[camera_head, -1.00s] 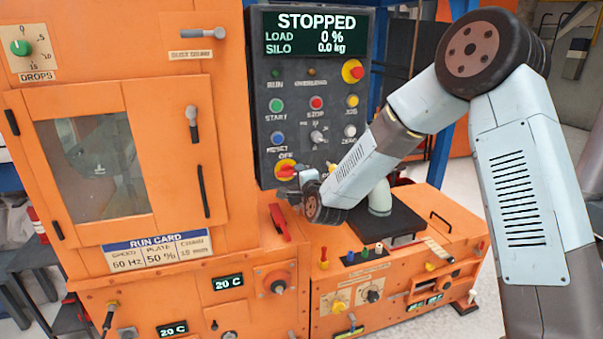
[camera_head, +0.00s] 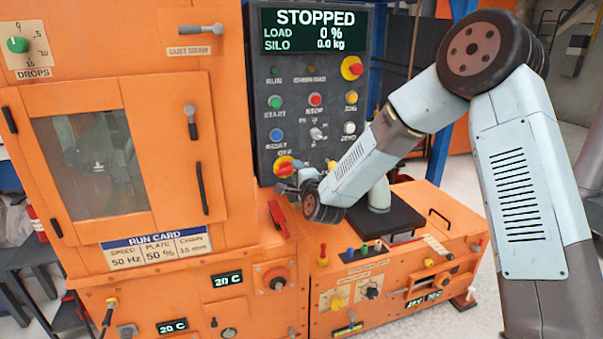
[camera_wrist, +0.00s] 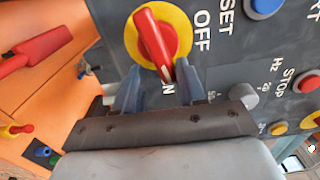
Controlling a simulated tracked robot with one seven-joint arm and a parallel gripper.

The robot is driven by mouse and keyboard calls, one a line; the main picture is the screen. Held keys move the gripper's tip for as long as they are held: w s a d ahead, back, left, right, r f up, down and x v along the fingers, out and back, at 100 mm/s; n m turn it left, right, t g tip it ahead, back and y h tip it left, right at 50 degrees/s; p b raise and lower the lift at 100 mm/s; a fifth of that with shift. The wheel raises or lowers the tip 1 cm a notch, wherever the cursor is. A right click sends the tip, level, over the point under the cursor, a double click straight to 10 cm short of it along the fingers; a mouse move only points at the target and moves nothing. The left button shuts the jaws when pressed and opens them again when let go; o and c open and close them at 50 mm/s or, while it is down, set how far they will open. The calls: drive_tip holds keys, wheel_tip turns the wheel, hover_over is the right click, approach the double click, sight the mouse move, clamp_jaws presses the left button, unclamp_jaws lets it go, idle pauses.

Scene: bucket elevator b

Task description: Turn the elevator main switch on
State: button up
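The main switch is a red handle (camera_wrist: 160,42) on a round yellow plate, low on the dark panel. In the wrist view the handle's lower end, with a pale mark, points toward the ON label, which is partly hidden. The OFF label (camera_wrist: 203,31) is beside the plate. The switch also shows in the head view (camera_head: 284,167), partly covered by my gripper. My gripper (camera_wrist: 158,75) is open, with its fingers apart and the handle's lower end between the tips. I cannot tell whether a finger touches the handle. The display (camera_head: 315,32) reads STOPPED.
Other buttons and knobs sit close by, including the red STOP button (camera_head: 315,99) and blue RESET button (camera_head: 277,135). A red lever (camera_head: 278,219) projects below left of the switch. An orange bench (camera_head: 400,270) with small controls lies below my arm.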

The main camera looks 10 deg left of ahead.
drive_tip(key=shift+o, duration=0.6)
drive_tip(key=shift+s+a, duration=0.2)
drive_tip(key=shift+a, duration=0.1)
drive_tip(key=shift+w+d, duration=0.1)
drive_tip(key=shift+d, duration=0.05)
drive_tip(key=shift+w+d, duration=0.1)
drive_tip(key=v, duration=1.3)
drive_tip(key=shift+s+d, duration=0.2)
drive_tip(key=shift+s, duration=0.15)
